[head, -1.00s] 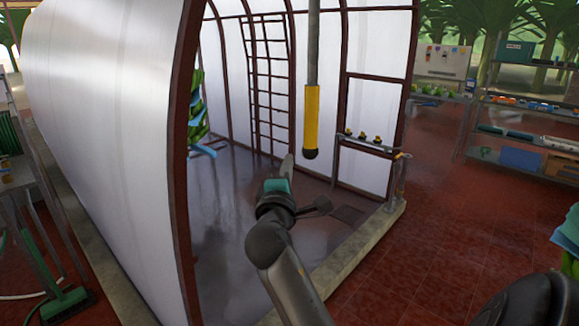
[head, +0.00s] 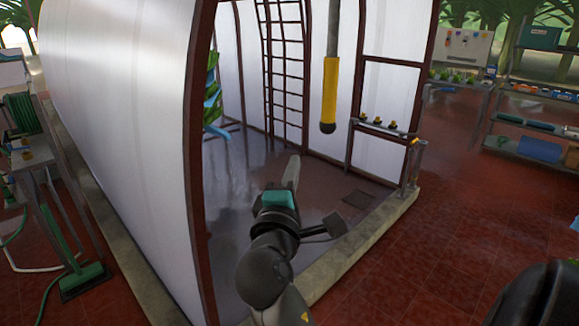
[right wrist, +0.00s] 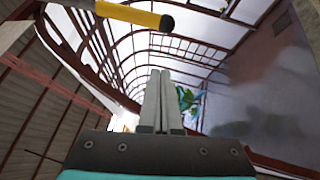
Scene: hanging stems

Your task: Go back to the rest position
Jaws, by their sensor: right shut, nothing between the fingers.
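My right gripper (head: 291,172) is in front of the open end of the white tunnel greenhouse in the head view. Its fingers are together and hold nothing; the right wrist view shows the two pale fingers (right wrist: 160,80) side by side. A grey pole with a yellow sleeve and black tip (head: 329,95) hangs above and to the right of the gripper, apart from it. The sleeve also shows at the top of the right wrist view (right wrist: 130,13). Green and blue leafy stems (head: 213,100) hang inside the greenhouse on the left. My left gripper is not in view.
The greenhouse's dark red end frame (head: 196,170) stands close on the left. A small rail bench with yellow-topped items (head: 378,123) is at the right of the opening. Shelves (head: 535,125) stand at the far right. The red tiled floor (head: 450,230) is clear on the right.

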